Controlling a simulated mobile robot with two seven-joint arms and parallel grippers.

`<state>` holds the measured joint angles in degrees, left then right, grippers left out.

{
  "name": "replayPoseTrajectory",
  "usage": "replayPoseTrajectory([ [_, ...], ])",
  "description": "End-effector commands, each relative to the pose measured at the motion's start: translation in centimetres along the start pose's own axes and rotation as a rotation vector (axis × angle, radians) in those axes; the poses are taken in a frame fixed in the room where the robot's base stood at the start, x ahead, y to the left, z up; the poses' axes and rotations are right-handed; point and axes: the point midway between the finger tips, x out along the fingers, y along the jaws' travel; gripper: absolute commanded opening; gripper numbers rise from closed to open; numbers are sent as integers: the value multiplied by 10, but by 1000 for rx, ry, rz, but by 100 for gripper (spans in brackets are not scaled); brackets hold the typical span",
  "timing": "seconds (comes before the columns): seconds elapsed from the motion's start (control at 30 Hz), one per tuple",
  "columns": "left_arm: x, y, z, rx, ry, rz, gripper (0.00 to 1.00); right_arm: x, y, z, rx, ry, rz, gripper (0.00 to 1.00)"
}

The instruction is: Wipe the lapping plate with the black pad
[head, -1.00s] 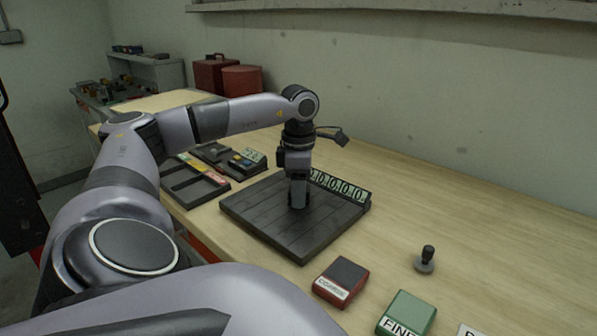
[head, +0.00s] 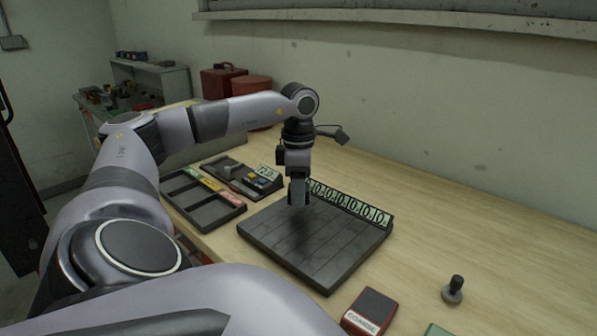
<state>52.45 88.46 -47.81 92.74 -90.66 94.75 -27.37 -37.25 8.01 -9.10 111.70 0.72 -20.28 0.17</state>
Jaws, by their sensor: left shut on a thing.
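The lapping plate (head: 322,258) is a dark, flat square slab with grooved lines, lying on the wooden bench. A strip of number tags (head: 352,205) runs along its back edge. My left gripper (head: 298,203) points down over the plate's far left part, close to that strip. It is shut on the black pad, which I can barely make out, dark against the dark plate. I cannot tell whether the pad touches the plate. My right gripper is out of view.
A black compartment tray (head: 207,213) and a second tray with small parts (head: 226,172) lie left of the plate. A red COARSE block (head: 369,312) and a dark-knobbed stamp-like piece (head: 454,290) stand at the front right. The bench right of the plate is mostly clear.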

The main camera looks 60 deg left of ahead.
Motion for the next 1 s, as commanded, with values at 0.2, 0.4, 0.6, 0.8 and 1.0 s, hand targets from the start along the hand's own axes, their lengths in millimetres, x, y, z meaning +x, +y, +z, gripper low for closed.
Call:
replayPoseTrajectory([
  [0.2,-21,-1,-6,-6,-1,3,16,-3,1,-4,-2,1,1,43],
  [0.4,-38,-3,-14,-12,-2,2,16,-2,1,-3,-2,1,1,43],
  [0.6,-46,-4,-17,-14,-1,2,16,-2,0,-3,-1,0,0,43],
  [0.8,-46,-4,-17,-13,-1,2,16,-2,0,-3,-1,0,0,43],
  [1.0,-46,-4,-17,-13,-1,2,16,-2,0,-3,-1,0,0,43],
])
